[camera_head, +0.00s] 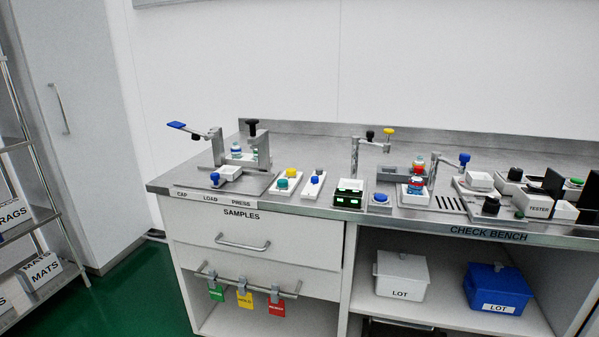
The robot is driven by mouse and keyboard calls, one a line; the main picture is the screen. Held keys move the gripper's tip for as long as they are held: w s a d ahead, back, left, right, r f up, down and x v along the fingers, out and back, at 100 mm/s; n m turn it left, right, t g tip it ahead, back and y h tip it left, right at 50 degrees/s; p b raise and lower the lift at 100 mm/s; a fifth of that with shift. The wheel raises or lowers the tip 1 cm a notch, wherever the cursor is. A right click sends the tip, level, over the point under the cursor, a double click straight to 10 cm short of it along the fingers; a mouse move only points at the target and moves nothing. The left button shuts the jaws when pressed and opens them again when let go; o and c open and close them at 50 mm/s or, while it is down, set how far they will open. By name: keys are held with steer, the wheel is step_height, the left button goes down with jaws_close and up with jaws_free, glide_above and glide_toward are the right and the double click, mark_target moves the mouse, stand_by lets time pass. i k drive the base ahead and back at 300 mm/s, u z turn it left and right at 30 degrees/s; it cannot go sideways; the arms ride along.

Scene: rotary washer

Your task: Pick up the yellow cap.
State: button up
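A small yellow cap-like piece (292,172) sits on a white block (285,189) on the bench, just behind a teal round piece (282,183). My gripper is not in this view.
A press fixture with a blue-tipped lever (176,125) stands left of the white block. A white block with a blue piece (315,180) is close on the right, then a display box (348,193). Testers crowd the right end. The bench front edge is near.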

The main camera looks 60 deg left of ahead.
mark_target(291, 172)
steer(key=u, duration=0.05)
steer(key=k, duration=1.75)
steer(key=u, duration=2.55)
steer(key=i, duration=0.8)
steer(key=u, duration=0.05)
